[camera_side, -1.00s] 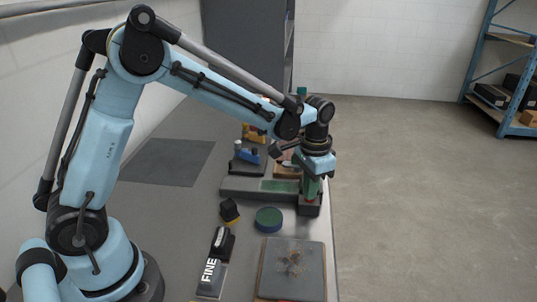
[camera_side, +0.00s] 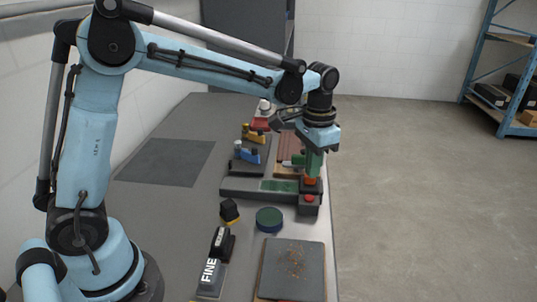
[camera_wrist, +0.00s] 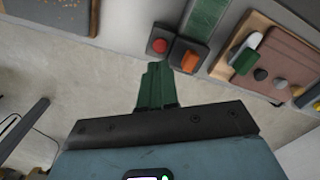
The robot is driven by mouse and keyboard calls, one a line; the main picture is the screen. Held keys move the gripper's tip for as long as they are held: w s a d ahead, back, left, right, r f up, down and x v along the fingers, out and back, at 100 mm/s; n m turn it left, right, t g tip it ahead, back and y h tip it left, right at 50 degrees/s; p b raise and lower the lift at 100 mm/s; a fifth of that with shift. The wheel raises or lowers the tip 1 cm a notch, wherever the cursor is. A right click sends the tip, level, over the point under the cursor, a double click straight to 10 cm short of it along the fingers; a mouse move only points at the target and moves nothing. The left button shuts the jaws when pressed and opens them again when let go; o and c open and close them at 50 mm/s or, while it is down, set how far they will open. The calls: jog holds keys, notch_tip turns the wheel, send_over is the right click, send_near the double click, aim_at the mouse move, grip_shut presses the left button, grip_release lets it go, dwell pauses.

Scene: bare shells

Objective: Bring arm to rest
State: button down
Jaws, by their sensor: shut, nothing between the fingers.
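My gripper (camera_side: 314,176) hangs pointing down over the far right part of the bench, with its green fingers shut and empty. In the side view the fingertips overlap an orange switch (camera_side: 311,181) just behind a red button (camera_side: 309,198) on a dark box. In the wrist view my gripper (camera_wrist: 153,68) shows its green fingers together, with the red button (camera_wrist: 160,46) and the orange switch (camera_wrist: 188,61) beyond the tips. The fingers look apart from both, held above them. My arm is bent at the elbow and reaches forward.
A dark board with brown crumbs (camera_side: 294,268), a round green-topped pad (camera_side: 269,218), a block marked FINE (camera_side: 209,275) and a small black-and-yellow block (camera_side: 229,211) lie nearer. A blue-and-white piece (camera_side: 247,154) stands behind. Open floor lies right of the bench edge.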

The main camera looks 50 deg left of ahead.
jog(key=shift+r, duration=0.25)
jog(key=s+a+r+n+t, duration=0.1)
jog(key=s+a+t, duration=0.1)
jog(key=s, duration=0.5)
jog(key=s+a+r+n+t, duration=0.1)
jog(key=s+a+n+t, duration=0.1)
jog(key=s+t, duration=0.3)
jog(key=shift+s+a+r, duration=0.25)
jog(key=shift+s, duration=1.1)
